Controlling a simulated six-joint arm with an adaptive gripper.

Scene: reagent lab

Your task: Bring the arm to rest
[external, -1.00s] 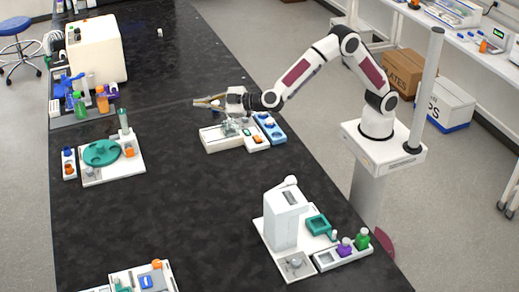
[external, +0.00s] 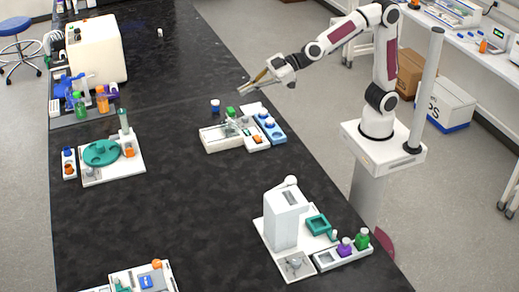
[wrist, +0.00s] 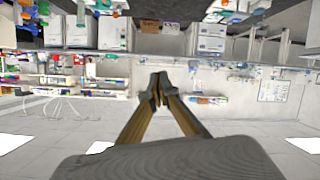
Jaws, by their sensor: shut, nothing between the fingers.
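My gripper (external: 252,82) is raised above the black bench, over the far side of the white station with the blue rack. In the wrist view my gripper (wrist: 159,88) shows its two fingers closed together at the tips, with nothing between them. The arm reaches left from its white base at the bench's right edge, with the elbow high. The wrist camera looks out across the room, which appears upside down.
Below my gripper are a white station (external: 221,138), a blue rack (external: 270,127), a green-topped item (external: 230,112) and a blue-capped bottle (external: 215,106). A turntable station (external: 101,153) stands left, a white tower device (external: 285,218) in front. The mid-bench is clear.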

